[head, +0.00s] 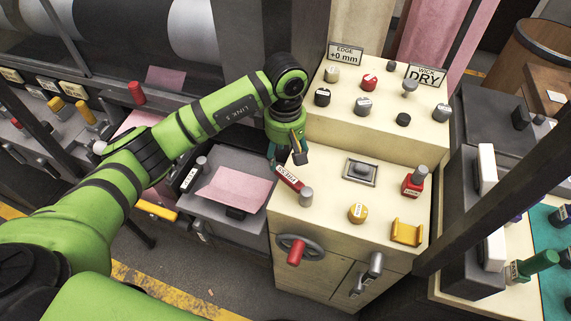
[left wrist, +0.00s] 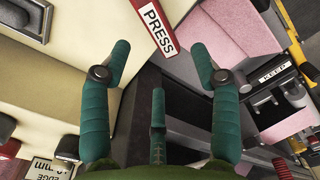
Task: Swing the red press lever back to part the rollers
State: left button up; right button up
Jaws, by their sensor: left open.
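The red press lever (head: 289,179), with a white PRESS label, lies along the left edge of the cream cabinet top, beside a grey knob. It also shows at the top of the left wrist view (left wrist: 156,24). My left gripper (head: 286,157) hangs just above and behind the lever. Its teal fingers are spread with nothing between them; in the left wrist view the lever's labelled bar is just beyond the open fingertips (left wrist: 160,58). I cannot tell whether a finger touches it. Large dark and pale rolls (head: 192,30) show at the back left. My right gripper is out of view.
The cream cabinet (head: 330,215) carries several knobs, a grey square switch (head: 360,171), a red button block (head: 413,183) and a yellow bracket (head: 406,232). A raised panel (head: 370,125) with knobs stands behind. A pink sheet (head: 235,187) lies left of the lever.

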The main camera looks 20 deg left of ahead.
aim_at(285, 170)
pick_arm(q)
notch_tip(285, 170, down, 4)
jog(key=shift+r+p, duration=0.1)
jog(key=shift+p, duration=0.55)
jog(key=shift+f, duration=0.7)
grip_shut()
